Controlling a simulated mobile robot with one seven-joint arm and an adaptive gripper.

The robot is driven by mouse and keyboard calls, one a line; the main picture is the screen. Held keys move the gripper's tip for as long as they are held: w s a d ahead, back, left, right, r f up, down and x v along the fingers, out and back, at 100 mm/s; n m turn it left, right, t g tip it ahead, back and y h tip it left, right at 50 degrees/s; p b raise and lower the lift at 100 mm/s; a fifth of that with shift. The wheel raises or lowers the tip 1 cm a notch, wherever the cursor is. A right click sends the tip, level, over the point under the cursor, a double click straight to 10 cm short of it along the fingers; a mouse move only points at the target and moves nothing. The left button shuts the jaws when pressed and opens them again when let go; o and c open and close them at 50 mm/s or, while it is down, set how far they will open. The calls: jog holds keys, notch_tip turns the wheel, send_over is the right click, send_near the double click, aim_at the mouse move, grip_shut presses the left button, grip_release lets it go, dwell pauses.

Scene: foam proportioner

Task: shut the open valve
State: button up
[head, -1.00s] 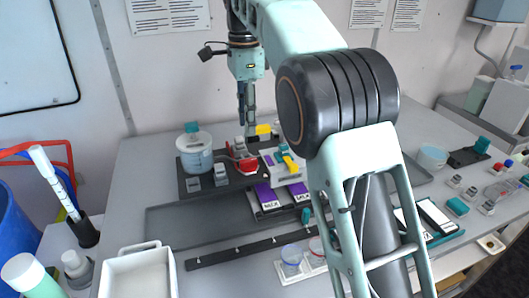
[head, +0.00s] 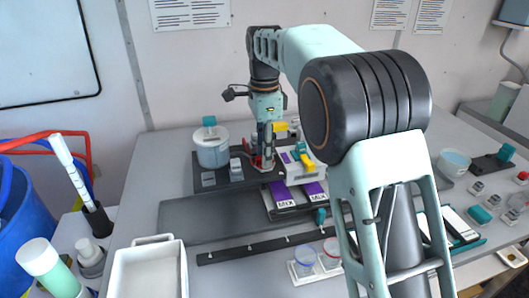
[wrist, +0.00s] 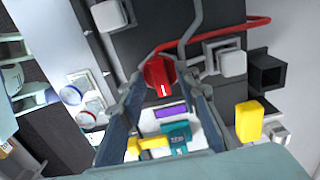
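A red valve knob (wrist: 160,77) with a white mark lies between my fingertips in the wrist view, near the end of a red pipe. In the head view part of the red valve (head: 257,162) shows beside and below the fingers. My gripper (head: 264,152) points down at it; in the wrist view the gripper (wrist: 162,88) is open, with one finger on each side of the knob. I cannot tell whether either finger touches it. A yellow handle (wrist: 150,143) and a teal part (wrist: 176,133) sit on a white block closer to the wrist.
A clear tank (head: 212,150) with a teal cap stands left of the gripper. Another yellow part (wrist: 249,120) and a pale square knob (wrist: 232,63) are to the right in the wrist view. A white tray (head: 150,270) is at the front left. The grey table between is mostly clear.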

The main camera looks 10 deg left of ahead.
jog(key=shift+c, duration=0.7)
grip_shut()
jog(key=shift+r+n+p, duration=0.1)
jog(key=shift+n+p, duration=0.2)
jog(key=n+p, duration=0.2)
jog(key=shift+r+n, duration=0.1)
jog(key=shift+n, duration=0.2)
jog(key=n+p, duration=0.2)
jog(key=n, duration=0.1)
jog(key=shift+n, duration=0.3)
jog(key=n+p, duration=0.2)
jog(key=n, duration=0.3)
jog(key=n+p, duration=0.1)
jog(key=n, duration=0.5)
jog(key=shift+p, duration=0.4)
jog(key=shift+f, duration=0.2)
